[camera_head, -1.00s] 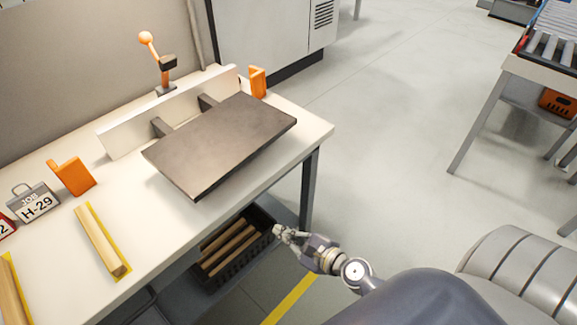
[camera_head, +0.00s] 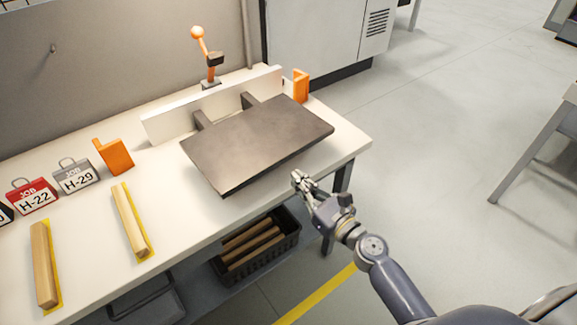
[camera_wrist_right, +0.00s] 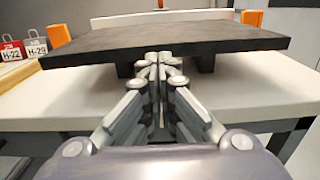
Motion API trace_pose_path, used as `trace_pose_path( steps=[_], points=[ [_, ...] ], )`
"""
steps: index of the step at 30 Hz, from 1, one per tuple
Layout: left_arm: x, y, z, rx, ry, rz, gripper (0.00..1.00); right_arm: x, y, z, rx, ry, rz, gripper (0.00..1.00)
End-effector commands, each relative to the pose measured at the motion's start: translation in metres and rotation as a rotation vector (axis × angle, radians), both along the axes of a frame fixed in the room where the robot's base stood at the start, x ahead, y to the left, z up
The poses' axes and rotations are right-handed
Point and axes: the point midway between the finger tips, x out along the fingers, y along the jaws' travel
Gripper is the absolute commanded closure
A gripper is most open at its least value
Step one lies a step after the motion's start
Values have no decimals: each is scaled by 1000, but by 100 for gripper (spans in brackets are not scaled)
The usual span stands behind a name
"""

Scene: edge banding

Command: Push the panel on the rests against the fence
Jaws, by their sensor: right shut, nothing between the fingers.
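The dark brown panel (camera_head: 258,142) lies flat on the dark rests (camera_head: 202,119) on the white workbench. The white fence (camera_head: 214,105) stands upright behind it; a gap with the rests showing lies between the panel's back edge and the fence. My right gripper (camera_head: 299,178) is shut and empty, just in front of the panel's near edge, by the bench's front edge. In the right wrist view the shut fingertips (camera_wrist_right: 158,58) point at the panel's front edge (camera_wrist_right: 100,51); I cannot tell whether they touch it. My left gripper is not in view.
Orange blocks (camera_head: 114,156) (camera_head: 301,86) stand near both fence ends, and an orange-knobbed lever (camera_head: 204,52) behind it. Wooden strips (camera_head: 130,220) and job tags (camera_head: 76,176) lie left on the bench. A black crate (camera_head: 258,248) of strips sits below.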

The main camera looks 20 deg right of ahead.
Motion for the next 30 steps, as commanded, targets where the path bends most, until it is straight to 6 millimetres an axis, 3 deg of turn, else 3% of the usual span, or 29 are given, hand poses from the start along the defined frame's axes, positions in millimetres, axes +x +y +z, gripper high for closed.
trace_pose_path(
  steps=[3, 9, 25, 30],
  points=[
    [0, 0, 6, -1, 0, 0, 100, 20, 8, 2, 2, -2, 0, 100],
    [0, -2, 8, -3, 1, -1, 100, 42, 15, 0, -1, 0, -1, 100],
    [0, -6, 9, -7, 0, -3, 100, 50, 18, 0, -1, 0, -1, 100],
    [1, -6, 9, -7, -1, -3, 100, 72, 26, 1, 0, -2, -1, 100]
  ],
)
